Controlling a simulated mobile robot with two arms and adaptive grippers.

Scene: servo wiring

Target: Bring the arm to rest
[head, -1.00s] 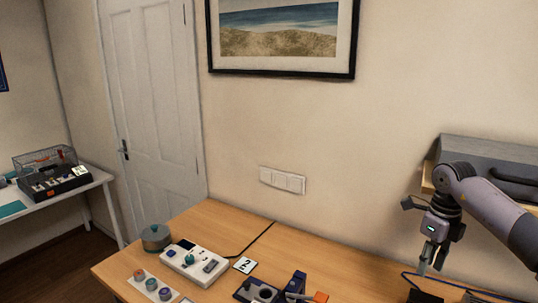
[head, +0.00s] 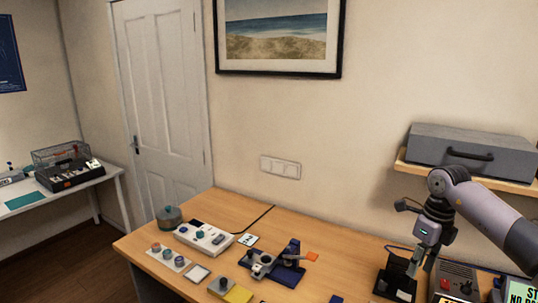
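My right arm comes in from the right edge of the head view. My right gripper (head: 424,263) points down over the right part of the wooden table (head: 325,240). Its fingers are small and partly merged with the dark things behind, so I cannot tell whether they are open or shut. No held object can be made out. A black stand (head: 397,280) is just left of the fingers; I cannot tell whether they touch. My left gripper is out of view.
A grey box with a control panel (head: 456,283) and a sign (head: 520,290) stand by the gripper. A shelf with a grey toolbox (head: 470,150) is above. A blue fixture (head: 285,262), white panel (head: 203,237) and round pot (head: 169,217) stand leftward.

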